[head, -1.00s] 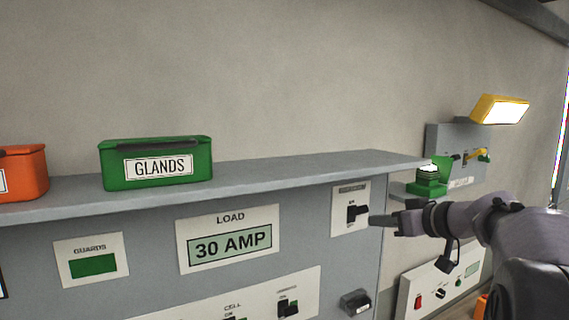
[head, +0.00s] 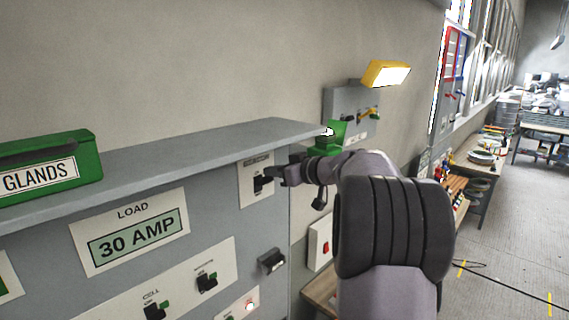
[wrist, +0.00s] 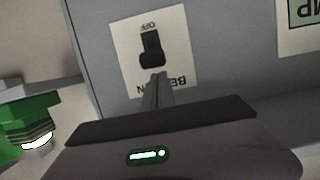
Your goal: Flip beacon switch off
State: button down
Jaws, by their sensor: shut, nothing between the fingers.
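The beacon switch is a black toggle (head: 263,182) on a white plate (head: 250,193) at the right end of the grey panel. In the wrist view the toggle (wrist: 151,48) appears upside down, with "OFF" beyond it and a partly hidden "BE…N" label on the near side. Its broad end lies toward that label, away from "OFF". My gripper (head: 280,176) is shut and empty, pointing at the toggle from the right. In the wrist view its fingertips (wrist: 157,78) sit just short of the toggle on the label side. I cannot tell whether they touch.
A grey ledge (head: 200,150) runs above the switch and carries a green GLANDS bin (head: 45,165). A green unit with a lit white part (head: 330,138) is beyond the ledge's end. More switches (head: 207,281) and a dark box (head: 271,261) are below.

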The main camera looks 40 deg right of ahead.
jog(key=shift+p+x, duration=0.3)
jog(key=shift+x, duration=0.7)
jog(key=shift+f, duration=0.1)
